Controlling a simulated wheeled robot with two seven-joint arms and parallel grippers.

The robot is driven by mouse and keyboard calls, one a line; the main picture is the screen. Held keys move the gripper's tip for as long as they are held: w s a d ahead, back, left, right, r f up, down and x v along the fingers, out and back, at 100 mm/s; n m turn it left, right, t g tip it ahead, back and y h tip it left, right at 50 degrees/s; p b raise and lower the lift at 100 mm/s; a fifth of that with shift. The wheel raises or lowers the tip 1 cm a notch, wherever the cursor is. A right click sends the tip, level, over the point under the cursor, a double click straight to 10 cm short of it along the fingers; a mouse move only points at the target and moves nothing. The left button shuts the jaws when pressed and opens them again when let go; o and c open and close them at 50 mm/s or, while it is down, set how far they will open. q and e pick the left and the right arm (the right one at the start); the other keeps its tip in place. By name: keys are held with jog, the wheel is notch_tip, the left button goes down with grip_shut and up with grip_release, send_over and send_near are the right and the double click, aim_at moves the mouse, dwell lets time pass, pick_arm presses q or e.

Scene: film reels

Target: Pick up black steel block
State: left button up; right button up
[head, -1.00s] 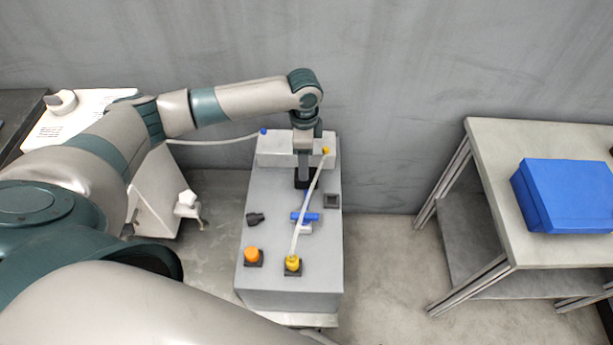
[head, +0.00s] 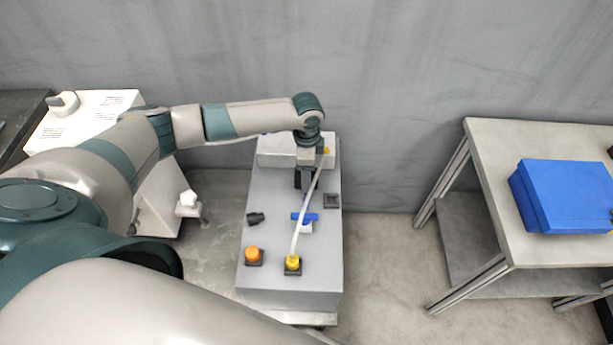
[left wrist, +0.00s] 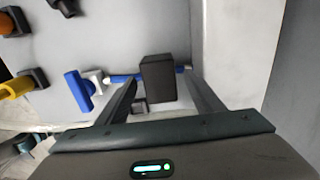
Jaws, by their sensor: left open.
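The black steel block (left wrist: 158,78) shows in the left wrist view as a dark upright block between the two fingers of my left gripper (left wrist: 162,95). Gaps show on both sides of it, so the fingers appear apart from it. In the head view my left gripper (head: 303,180) points down over the far part of the grey box (head: 270,195). There the block cannot be told apart from the dark fingers. My left gripper is open. My right gripper is not in view.
A white hose runs past the gripper to a yellow fitting (head: 292,263). An orange knob (head: 253,255), a black knob (head: 256,218), a blue-handled valve (head: 304,217) and a dark square socket (head: 332,201) sit on the box. A blue case (head: 565,195) lies on the right table.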

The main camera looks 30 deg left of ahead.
pick_arm(q)
jog(key=shift+f, duration=0.55)
jog(key=shift+r, duration=0.1)
grip_shut()
